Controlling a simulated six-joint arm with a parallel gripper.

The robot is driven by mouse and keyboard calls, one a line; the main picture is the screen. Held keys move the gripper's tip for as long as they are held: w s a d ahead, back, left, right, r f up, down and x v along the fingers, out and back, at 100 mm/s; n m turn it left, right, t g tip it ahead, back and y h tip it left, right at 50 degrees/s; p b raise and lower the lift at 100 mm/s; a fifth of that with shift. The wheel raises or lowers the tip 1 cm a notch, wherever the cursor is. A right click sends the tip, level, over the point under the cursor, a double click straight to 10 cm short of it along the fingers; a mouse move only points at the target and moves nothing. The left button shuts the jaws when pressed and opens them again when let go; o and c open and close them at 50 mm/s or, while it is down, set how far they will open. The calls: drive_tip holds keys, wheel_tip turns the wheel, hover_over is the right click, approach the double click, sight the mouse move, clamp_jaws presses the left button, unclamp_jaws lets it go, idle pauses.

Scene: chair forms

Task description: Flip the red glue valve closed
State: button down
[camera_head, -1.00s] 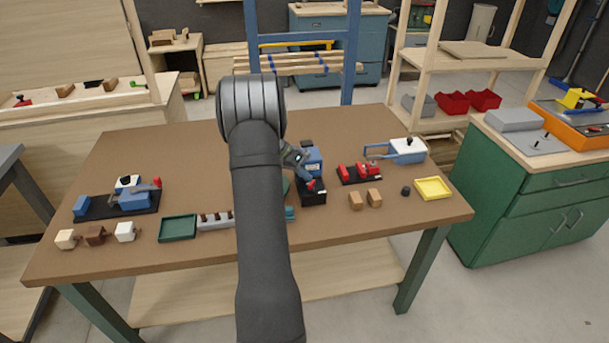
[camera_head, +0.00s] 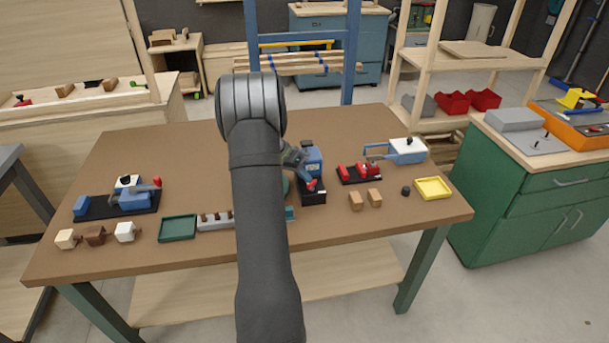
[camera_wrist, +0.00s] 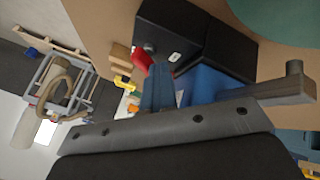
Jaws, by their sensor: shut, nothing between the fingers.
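The blue glue unit (camera_head: 313,162) stands on a black base (camera_head: 314,197) near the middle of the table, right of my arm. Its red valve (camera_head: 311,184) shows low on its front. In the wrist view the red valve (camera_wrist: 142,61) lies just beyond my fingertips, beside the black base (camera_wrist: 172,32). My gripper (camera_wrist: 160,72) is shut and empty, its fingers close to the valve; I cannot tell whether they touch it. In the head view my gripper (camera_head: 303,172) is partly hidden by my own arm.
Red clamp pieces on a black plate (camera_head: 360,174), two wooden blocks (camera_head: 365,198) and a yellow tray (camera_head: 433,188) lie to the right. A green tray (camera_head: 178,228) and a blue fixture with a red knob (camera_head: 130,195) are left. The table's back left is clear.

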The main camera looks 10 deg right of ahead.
drive_tip(key=shift+s+f, duration=0.2)
drive_tip(key=shift+s, duration=0.45)
drive_tip(key=v, duration=1.8)
drive_tip(key=shift+w, duration=0.3)
drive_tip(key=shift+d, duration=0.15)
drive_tip(key=f, duration=0.2)
drive_tip(key=f+n+t, duration=0.1)
drive_tip(key=f, duration=0.1)
drive_tip(key=f+n, duration=0.1)
drive_tip(key=shift+w+d+f+t, duration=0.25)
drive_tip(key=shift+w+f+t, duration=0.05)
drive_tip(key=shift+w+f, duration=0.1)
